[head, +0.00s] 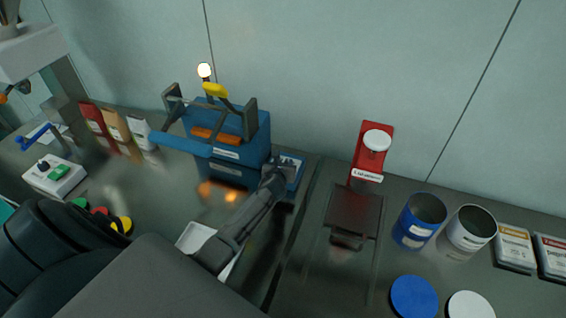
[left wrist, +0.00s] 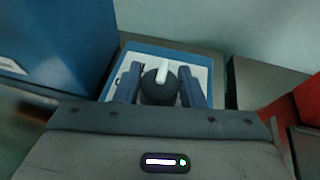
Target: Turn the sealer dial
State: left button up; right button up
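The blue sealer (head: 232,125) stands at the back of the table, with a lit lamp above it and a yellow-topped lever. Its control panel (head: 292,164) is at its right side. In the left wrist view the dial (left wrist: 160,84), a dark round knob with a white pointer, sits on the white, blue-edged panel. My left gripper (head: 276,168) is at the panel, and in the left wrist view its two fingers (left wrist: 161,88) stand on either side of the dial. A narrow gap seems to show at the fingers; firm contact is not clear. My right gripper is not visible.
A red device (head: 371,150) stands right of the sealer. Blue (head: 418,222) and white (head: 470,230) cans are farther right, with lids in front. A white tray (head: 196,236) lies below my left arm. Several bags (head: 115,124) stand left of the sealer.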

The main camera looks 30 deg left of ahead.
pick_arm(q)
jog(key=o, duration=0.4)
jog(key=b+v, duration=0.1)
jog(key=v, duration=1)
jog(key=shift+w, duration=0.1)
jog(key=shift+f, duration=0.1)
